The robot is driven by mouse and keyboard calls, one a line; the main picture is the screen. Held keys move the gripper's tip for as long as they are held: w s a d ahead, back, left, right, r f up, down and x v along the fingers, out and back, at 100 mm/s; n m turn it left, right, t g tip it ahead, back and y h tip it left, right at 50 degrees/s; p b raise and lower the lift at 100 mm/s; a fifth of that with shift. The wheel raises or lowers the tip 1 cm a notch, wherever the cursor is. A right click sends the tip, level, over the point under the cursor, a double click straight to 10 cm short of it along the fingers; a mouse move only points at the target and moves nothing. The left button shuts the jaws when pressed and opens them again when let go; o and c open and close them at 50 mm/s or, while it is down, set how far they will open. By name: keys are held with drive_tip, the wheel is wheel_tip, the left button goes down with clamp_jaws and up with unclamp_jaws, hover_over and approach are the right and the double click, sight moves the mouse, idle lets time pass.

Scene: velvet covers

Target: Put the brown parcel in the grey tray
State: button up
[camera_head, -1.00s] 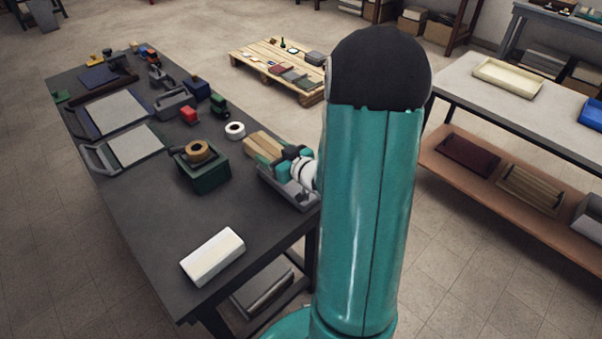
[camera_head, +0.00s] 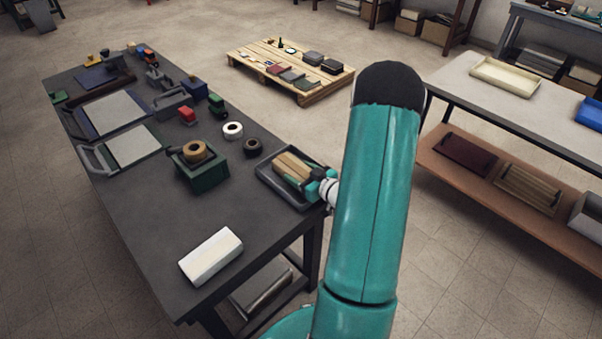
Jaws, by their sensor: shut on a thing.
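The brown parcel (camera_head: 290,167) is a tan block in the head view, at the right edge of the dark table. My gripper (camera_head: 309,184) is shut on its near right end. The grey tray (camera_head: 264,176) is a dark, shallow tray under and around the parcel. The parcel is over the tray's inside; I cannot tell whether it touches the tray floor. My gripper fingers partly cover the parcel's end and the tray's right side.
A green box (camera_head: 205,172) with a tan tape roll stands left of the tray. A white tape roll (camera_head: 233,130) and a black roll (camera_head: 252,145) lie behind it. A white block (camera_head: 211,256) lies at the front. The table between is clear.

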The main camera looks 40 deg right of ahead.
drive_tip(key=shift+f, duration=0.15)
drive_tip(key=o, duration=1.3)
drive_tip(key=shift+f, duration=0.1)
drive_tip(key=shift+s+r, duration=0.1)
drive_tip(key=shift+r, duration=0.15)
drive_tip(key=s+r, duration=0.2)
drive_tip(key=s, duration=0.9)
drive_tip(key=shift+s+d+r, duration=0.15)
drive_tip(key=shift+s+r, duration=0.05)
drive_tip(key=shift+s, duration=0.05)
